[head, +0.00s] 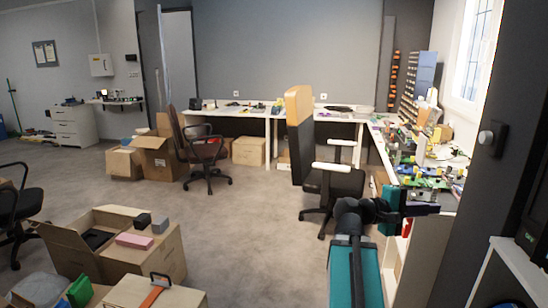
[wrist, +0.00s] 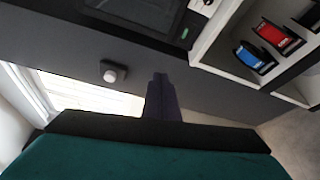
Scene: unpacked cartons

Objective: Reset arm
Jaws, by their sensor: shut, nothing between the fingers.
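My gripper (head: 430,209) is at the right of the head view, at the end of my teal and black arm. It points right, toward the dark wall. In the wrist view my gripper (wrist: 160,80) shows as two dark purple fingers pressed together, with nothing between them. The fingers are in free air, with the dark wall behind them. Most of the gripper body is hidden behind the teal and black part at the bottom of the wrist view.
A cluttered workbench (head: 449,198) stands behind my gripper. A white shelf (head: 514,254) is at the right edge. Open cartons, including one with small blocks (head: 168,262), stand at lower left. An office chair (head: 335,180) stands mid-room. The middle floor (head: 245,225) is clear.

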